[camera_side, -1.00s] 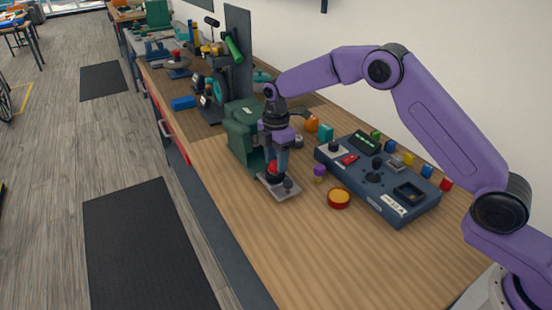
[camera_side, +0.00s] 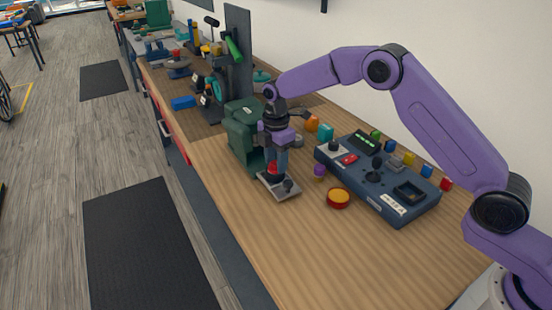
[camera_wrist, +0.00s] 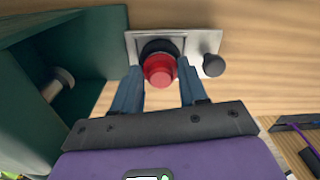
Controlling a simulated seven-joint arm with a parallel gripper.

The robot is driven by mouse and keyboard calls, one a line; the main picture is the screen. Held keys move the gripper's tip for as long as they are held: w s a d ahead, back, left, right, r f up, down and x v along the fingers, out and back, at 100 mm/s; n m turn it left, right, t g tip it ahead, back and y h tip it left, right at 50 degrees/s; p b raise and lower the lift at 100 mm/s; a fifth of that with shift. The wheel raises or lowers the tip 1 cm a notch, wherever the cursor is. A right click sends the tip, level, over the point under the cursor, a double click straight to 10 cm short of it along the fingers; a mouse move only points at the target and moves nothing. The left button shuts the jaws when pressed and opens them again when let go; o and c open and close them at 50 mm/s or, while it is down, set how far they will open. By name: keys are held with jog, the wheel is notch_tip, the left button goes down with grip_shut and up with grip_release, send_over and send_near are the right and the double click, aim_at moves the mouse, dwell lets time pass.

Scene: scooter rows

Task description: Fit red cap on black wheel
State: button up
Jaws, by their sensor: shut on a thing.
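The red cap (camera_wrist: 160,71) is between the two fingertips of my gripper (camera_wrist: 161,80) in the wrist view, and my gripper is shut on it. The black wheel (camera_wrist: 158,47) shows as a dark ring just behind the cap, on a light grey plate (camera_wrist: 206,42). In the side view the cap (camera_side: 273,168) sits low over the plate (camera_side: 284,194), below my gripper (camera_side: 276,166). The cap looks to be on or right at the wheel; I cannot tell whether it is fully seated.
A dark knob (camera_wrist: 213,65) stands on the plate's right end. A green box (camera_side: 243,130) is close on the left. A blue control panel (camera_side: 380,180), a purple-topped piece (camera_side: 319,170) and a red-rimmed orange dish (camera_side: 339,198) are to the right. The front of the bench is clear.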

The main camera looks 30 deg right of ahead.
jog(key=shift+f, duration=0.1)
jog(key=o, duration=1.5)
jog(key=shift+r, duration=3)
